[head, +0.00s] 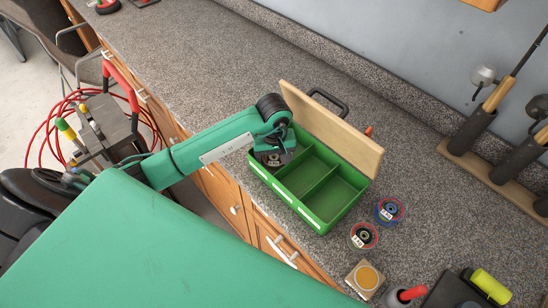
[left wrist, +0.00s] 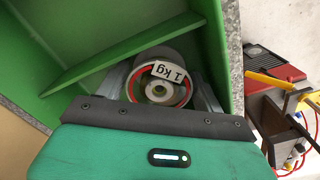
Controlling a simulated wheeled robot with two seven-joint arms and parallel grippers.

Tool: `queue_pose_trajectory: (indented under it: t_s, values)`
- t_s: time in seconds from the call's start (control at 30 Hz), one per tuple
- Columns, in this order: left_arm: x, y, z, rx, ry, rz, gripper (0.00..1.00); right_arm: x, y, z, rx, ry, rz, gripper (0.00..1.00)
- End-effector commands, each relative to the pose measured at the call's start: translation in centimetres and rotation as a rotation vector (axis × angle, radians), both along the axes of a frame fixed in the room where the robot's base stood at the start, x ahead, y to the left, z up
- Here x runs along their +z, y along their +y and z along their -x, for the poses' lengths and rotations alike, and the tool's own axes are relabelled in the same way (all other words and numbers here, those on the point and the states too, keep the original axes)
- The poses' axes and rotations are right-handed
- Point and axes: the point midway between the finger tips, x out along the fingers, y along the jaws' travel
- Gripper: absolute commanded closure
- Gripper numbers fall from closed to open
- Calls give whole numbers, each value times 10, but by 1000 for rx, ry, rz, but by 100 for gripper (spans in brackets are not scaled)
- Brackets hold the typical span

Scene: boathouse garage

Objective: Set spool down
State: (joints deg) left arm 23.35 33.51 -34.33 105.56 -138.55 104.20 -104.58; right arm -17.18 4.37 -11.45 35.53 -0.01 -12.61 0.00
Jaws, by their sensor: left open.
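A green box (head: 316,222) with dividers stands on the counter, its wooden lid (head: 335,130) raised. My left gripper (head: 273,153) reaches down into the compartment at the box's left end. A spool (left wrist: 160,88) with a white "1 kg" label and a red-and-green ring sits in that compartment, between the open fingers in the left wrist view. In the head view the gripper mostly covers this spool. I cannot tell whether the fingers touch it. The other visible compartments are empty. My right gripper is out of view.
A blue-rimmed spool (head: 388,210) and a red-ringed spool (head: 363,236) stand on the counter right of the box. A wooden block with an orange disc (head: 365,277) and a yellow-green cylinder (head: 490,287) lie nearer. A rod rack (head: 490,160) lines the wall.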

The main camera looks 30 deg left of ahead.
Motion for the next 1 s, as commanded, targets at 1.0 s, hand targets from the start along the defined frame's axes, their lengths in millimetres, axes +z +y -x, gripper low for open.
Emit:
queue_pose_trajectory:
  t_s: [1.0]
  values:
    - [120,0,0,0,-1,-1,31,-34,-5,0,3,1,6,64]
